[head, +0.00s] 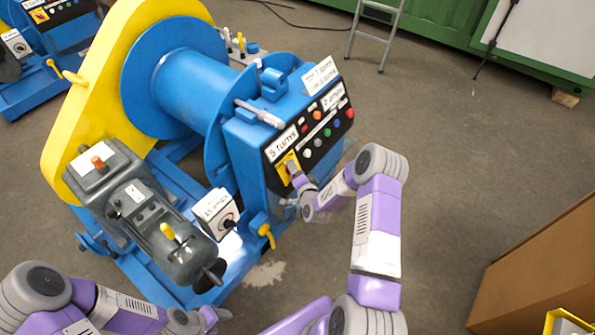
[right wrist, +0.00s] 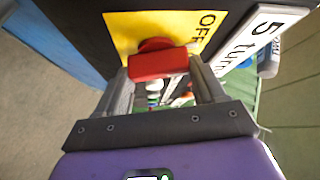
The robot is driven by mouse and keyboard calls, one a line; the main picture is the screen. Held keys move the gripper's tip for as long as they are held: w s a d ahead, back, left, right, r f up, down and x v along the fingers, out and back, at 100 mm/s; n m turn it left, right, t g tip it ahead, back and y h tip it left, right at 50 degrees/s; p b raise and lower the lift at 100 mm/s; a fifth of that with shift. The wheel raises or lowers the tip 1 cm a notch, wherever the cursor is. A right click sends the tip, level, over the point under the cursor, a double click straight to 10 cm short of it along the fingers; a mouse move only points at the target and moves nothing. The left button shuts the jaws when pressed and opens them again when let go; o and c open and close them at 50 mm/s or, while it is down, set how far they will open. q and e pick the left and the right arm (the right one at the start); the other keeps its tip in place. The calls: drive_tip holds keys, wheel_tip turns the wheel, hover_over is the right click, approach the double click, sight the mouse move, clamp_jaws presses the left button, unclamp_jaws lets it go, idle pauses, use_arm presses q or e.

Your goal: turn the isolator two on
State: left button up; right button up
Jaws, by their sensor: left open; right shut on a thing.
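A red isolator handle (right wrist: 158,65) stands on a yellow plate (right wrist: 125,28) marked OFF, on the dark front panel (head: 322,138) of the blue winch. A white label reading "5 turns" (right wrist: 268,35) is beside the plate; I see no number two on it. In the head view the yellow plate (head: 284,164) is partly hidden by my right gripper (head: 295,172). In the right wrist view that gripper (right wrist: 161,82) has one finger at each side of the red handle, shut on it. My left gripper (head: 208,318) is open and empty near the bottom edge, away from the winch.
A white box with a dark knob (head: 217,212) stands on the blue frame near a grey motor (head: 140,210). Yellow chain guard (head: 75,110) is at left. A cardboard box (head: 540,270) stands at lower right.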

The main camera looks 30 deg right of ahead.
drive_tip(key=m+g, duration=0.1)
drive_tip(key=m, duration=0.1)
drive_tip(key=m+g+p, duration=0.1)
drive_tip(key=m, duration=0.1)
drive_tip(key=m+g+p, duration=0.1)
drive_tip(key=m, duration=0.1)
drive_tip(key=shift+w+d+r+g, duration=0.15)
drive_tip(key=shift+d+r+g, duration=0.05)
drive_tip(key=shift+r+g, duration=0.15)
drive_tip(key=m+g+p, duration=0.1)
drive_tip(key=m+g, duration=0.1)
drive_tip(key=m, duration=0.1)
drive_tip(key=shift+d+y, duration=0.1)
drive_tip(key=shift+y, duration=0.2)
drive_tip(key=shift+m+y+p, duration=0.3)
drive_tip(key=shift+m+p, duration=0.1)
drive_tip(key=shift+f+g, duration=0.15)
drive_tip(key=shift+g, duration=0.1)
drive_tip(key=o, duration=1)
drive_tip(key=shift+o, duration=0.2)
drive_tip(key=shift+a, duration=0.2)
drive_tip(key=p+v, duration=0.1)
drive_tip(key=v, duration=0.6)
drive_tip(key=shift+s+r, duration=0.2)
drive_tip(key=shift+s, duration=0.05)
